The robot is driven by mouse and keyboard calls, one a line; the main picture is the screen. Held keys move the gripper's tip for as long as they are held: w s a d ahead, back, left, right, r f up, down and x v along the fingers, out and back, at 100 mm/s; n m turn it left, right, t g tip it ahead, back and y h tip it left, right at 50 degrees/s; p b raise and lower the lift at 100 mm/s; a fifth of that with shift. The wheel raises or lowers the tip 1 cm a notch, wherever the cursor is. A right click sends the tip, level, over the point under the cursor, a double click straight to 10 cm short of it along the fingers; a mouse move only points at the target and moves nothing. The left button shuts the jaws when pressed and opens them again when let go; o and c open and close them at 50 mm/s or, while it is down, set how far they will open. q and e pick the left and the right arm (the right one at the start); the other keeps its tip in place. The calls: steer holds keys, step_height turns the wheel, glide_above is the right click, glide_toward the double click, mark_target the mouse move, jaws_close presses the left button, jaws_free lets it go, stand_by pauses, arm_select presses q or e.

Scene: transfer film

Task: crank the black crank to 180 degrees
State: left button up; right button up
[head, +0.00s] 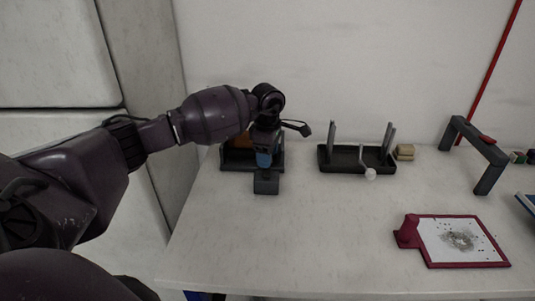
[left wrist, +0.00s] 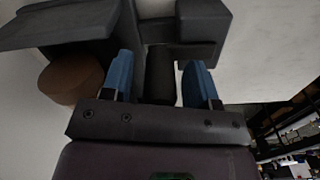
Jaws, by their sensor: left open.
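The black crank (head: 266,186) stands at the left of the table, with a dark base and an orange-brown part behind it, partly hidden by my arm. In the left wrist view the dark crank handle (left wrist: 160,72) stands between the blue fingertips, with the dark crank arm (left wrist: 205,28) beyond it. A brown round part (left wrist: 72,78) lies left of the fingers. My left gripper (head: 264,157) points down over the crank, and its fingers (left wrist: 160,84) are open on either side of the handle. Whether either finger touches the handle is unclear. My right gripper is not in view.
A tan block (head: 404,152), a dark arch (head: 482,150) and a red-framed board (head: 467,264) are further right. The front middle table is clear.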

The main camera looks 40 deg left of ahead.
arm_select(q)
steer(key=shift+c, duration=0.3)
steer(key=c, duration=0.9)
steer(key=shift+o, duration=0.2)
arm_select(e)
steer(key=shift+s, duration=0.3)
arm_select(q)
steer(key=shift+a, duration=0.1)
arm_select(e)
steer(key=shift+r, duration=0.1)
